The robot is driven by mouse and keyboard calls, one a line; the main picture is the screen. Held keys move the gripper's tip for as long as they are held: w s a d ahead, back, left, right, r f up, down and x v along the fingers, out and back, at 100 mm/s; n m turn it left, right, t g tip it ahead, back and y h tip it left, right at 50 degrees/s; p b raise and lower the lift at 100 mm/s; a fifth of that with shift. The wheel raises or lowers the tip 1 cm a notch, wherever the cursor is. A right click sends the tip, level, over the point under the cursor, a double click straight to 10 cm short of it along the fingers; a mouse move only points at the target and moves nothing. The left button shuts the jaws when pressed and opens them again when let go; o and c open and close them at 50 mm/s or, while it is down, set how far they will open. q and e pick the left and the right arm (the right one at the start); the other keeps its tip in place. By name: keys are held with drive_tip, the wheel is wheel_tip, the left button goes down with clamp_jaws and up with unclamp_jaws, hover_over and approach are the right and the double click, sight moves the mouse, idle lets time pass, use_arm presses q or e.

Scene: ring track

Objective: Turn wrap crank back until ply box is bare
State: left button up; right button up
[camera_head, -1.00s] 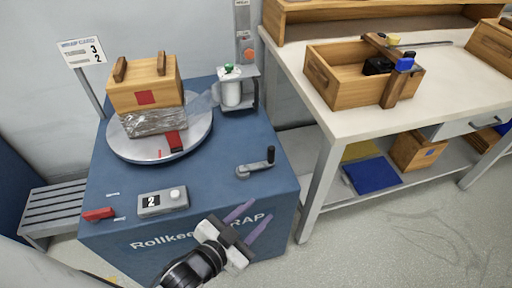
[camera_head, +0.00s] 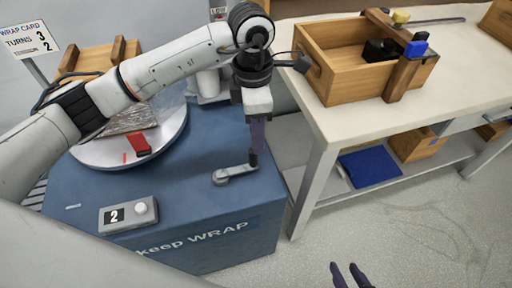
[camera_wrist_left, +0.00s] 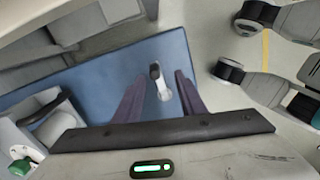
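The wrap crank (camera_head: 235,174) is a grey arm with a dark upright handle on the blue wrap machine's top. My left gripper (camera_head: 257,145) points down over the handle. In the left wrist view its purple fingers are open, with the crank (camera_wrist_left: 160,82) showing between them; I cannot tell whether they touch it. The ply box (camera_head: 95,60) stands on the round turntable (camera_head: 88,152), partly hidden behind my left arm. Clear film (camera_head: 128,120) covers its visible lower part. My right gripper (camera_head: 350,274) shows only its two fingers, apart and empty, at the bottom edge.
A counter box (camera_head: 128,214) with a white button reads 2. A card (camera_head: 28,40) says turns, with 3 and 2. A red piece (camera_head: 141,144) lies on the turntable. The white workbench (camera_head: 325,118) with an open wooden crate (camera_head: 322,75) stands to the right. Floor between is free.

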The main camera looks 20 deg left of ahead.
sight(253, 155)
use_arm(q)
drive_tip(key=shift+w+a+f+y, duration=0.3)
drive_tip(key=shift+a+f+y, duration=0.1)
drive_tip(key=shift+a, duration=0.25)
wheel_tip(253, 155, down, 9)
drive_tip(key=shift+b, duration=0.3)
drive_tip(key=shift+d, duration=0.1)
clamp_jaws()
